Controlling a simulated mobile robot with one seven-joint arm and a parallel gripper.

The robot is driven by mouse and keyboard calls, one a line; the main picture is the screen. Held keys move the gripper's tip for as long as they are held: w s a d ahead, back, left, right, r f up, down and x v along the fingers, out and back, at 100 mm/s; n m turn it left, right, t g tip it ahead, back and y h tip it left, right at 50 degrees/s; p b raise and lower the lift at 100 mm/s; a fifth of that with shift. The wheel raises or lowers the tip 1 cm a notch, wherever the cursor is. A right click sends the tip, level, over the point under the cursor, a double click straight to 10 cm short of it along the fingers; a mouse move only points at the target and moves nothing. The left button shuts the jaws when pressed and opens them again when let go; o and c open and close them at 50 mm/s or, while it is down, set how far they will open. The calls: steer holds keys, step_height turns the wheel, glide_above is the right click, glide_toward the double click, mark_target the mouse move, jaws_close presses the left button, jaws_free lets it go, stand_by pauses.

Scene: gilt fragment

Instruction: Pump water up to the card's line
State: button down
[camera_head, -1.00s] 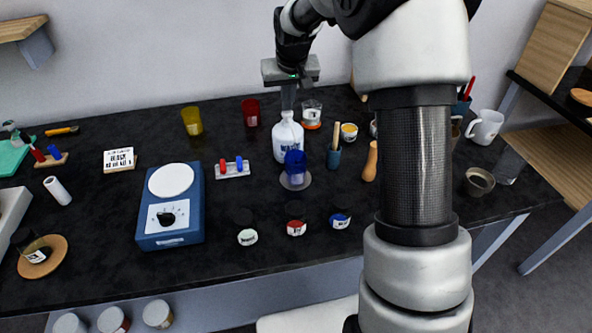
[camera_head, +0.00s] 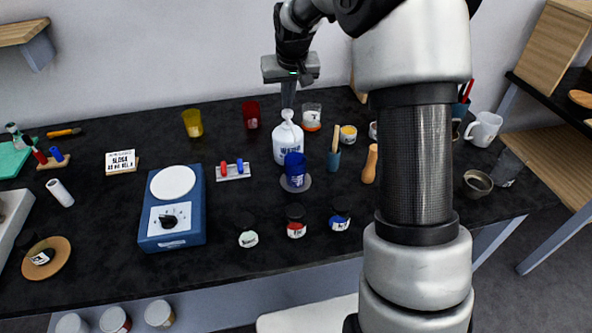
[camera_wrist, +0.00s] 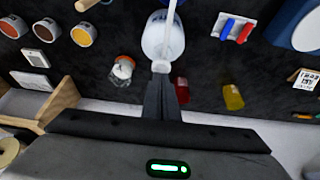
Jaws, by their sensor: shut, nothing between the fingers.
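My gripper (camera_head: 288,105) points down, shut and empty, at the pump top. The wrist view shows the closed fingertips (camera_wrist: 162,68) by the bottle's pump head; contact cannot be told.
A blue device with a white plate and dial (camera_head: 172,207) stands left of the cup. Yellow (camera_head: 192,122) and red (camera_head: 251,113) cups and an orange-banded jar (camera_head: 312,117) stand behind. Small dark-lidded jars (camera_head: 296,222) line the front. My arm hides part of the right side.

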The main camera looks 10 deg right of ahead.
steer(key=shift+f, duration=0.1)
stand_by(0.4)
steer(key=shift+f+b, duration=0.85)
steer(key=shift+f, duration=0.25)
steer(key=shift+r, duration=0.15)
steer(key=shift+r+p, duration=0.85)
steer(key=shift+r, duration=0.2)
step_height(320, 180, up, 6)
steer(key=p, duration=0.4)
